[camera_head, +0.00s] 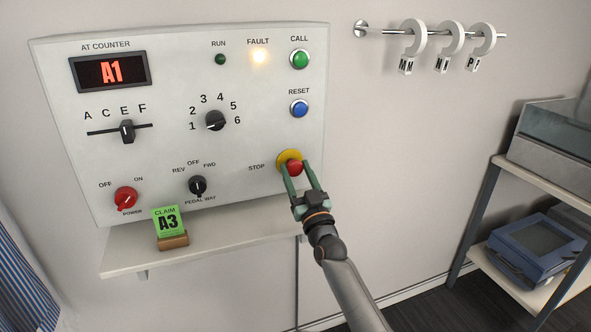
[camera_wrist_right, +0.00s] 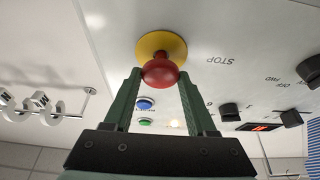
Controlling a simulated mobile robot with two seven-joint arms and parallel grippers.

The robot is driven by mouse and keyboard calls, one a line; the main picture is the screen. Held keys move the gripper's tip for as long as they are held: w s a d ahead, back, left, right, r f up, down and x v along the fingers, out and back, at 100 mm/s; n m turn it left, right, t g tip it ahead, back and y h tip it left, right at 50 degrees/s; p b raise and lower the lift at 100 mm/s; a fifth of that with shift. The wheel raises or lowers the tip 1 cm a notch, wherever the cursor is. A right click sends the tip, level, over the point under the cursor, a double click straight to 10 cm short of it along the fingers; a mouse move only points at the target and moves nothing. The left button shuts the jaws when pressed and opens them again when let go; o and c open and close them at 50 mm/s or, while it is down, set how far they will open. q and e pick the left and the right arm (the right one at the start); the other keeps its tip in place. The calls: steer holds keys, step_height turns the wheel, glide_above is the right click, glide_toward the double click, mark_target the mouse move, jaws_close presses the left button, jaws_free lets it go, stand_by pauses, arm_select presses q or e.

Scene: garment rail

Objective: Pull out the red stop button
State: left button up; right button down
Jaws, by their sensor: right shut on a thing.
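The red stop button (camera_head: 295,167) sits on its yellow base (camera_head: 286,156) at the lower right of the white control panel. My right gripper (camera_head: 301,172) is at the button, with its green fingers on either side of the red head. In the right wrist view the red head (camera_wrist_right: 161,72) shows between the two fingertips (camera_wrist_right: 160,78), in front of the yellow disc (camera_wrist_right: 160,45). The fingers are shut on it. My left gripper is not in view.
The panel (camera_head: 150,165) also carries a lit FAULT lamp (camera_head: 259,57), a green CALL button (camera_head: 299,59), a blue RESET button (camera_head: 299,107) and several knobs. A shelf (camera_head: 215,250) with a green A3 claim card (camera_head: 167,221) lies below. A rail (camera_head: 395,31) with hooks is upper right.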

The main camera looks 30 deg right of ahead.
steer(key=c, duration=0.6)
jaws_free()
steer(key=shift+f, duration=0.2)
steer(key=shift+o, duration=0.6)
steer(key=shift+s+r, duration=0.15)
steer(key=shift+s, duration=0.05)
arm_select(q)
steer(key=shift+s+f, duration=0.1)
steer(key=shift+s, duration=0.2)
arm_select(e)
steer(key=shift+o, duration=1.1)
arm_select(q)
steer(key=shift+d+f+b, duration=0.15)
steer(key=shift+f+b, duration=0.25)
steer(key=shift+b, duration=0.05)
arm_select(e)
steer(key=v, duration=1.2)
steer(key=shift+s, duration=0.2)
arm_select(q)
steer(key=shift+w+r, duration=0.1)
arm_select(e)
steer(key=shift+a, duration=0.1)
